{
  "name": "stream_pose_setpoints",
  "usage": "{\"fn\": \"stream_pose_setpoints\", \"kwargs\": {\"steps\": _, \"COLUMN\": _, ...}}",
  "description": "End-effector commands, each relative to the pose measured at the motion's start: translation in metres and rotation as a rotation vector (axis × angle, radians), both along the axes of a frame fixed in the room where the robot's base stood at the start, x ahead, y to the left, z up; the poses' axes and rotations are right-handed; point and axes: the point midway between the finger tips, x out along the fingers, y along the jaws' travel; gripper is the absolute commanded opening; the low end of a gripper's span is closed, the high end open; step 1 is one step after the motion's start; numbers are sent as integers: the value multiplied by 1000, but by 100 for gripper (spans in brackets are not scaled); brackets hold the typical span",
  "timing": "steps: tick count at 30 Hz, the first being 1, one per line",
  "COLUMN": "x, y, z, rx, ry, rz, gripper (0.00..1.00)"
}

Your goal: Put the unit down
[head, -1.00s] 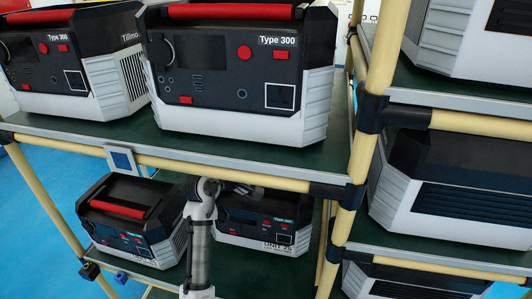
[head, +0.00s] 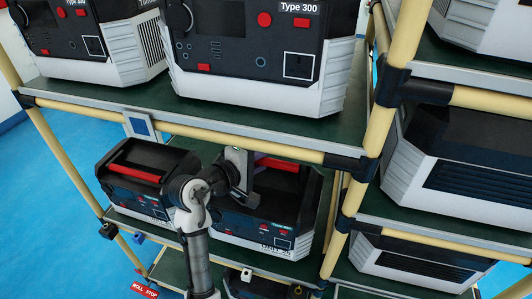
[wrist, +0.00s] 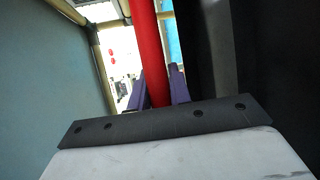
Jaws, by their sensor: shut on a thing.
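The unit (head: 285,222), a black and white box with a dark front panel and a label on its lower edge, is at the middle shelf level, under the upper shelf. My gripper (head: 256,160) is shut on its red handle (wrist: 147,50). In the wrist view the handle runs between my two purple fingers (wrist: 160,92). My arm hides the left part of the unit's front in the head view. I cannot tell whether its base touches the shelf or hangs slightly above it.
A similar unit (head: 140,178) with a red handle stands close on the left. The upper shelf's rail (head: 215,138) is close above my gripper. A yellow rack post (head: 363,150) stands to the right. More units fill the upper shelf and right rack; another is partly visible below.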

Motion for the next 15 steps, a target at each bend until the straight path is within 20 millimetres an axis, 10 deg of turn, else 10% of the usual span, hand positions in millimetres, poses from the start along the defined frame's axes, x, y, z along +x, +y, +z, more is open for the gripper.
{"fn": "stream_pose_setpoints", "kwargs": {"steps": 15, "x": 0, "y": 0, "z": -30, "rx": -3, "ry": -8, "rz": 1, "gripper": 0}}
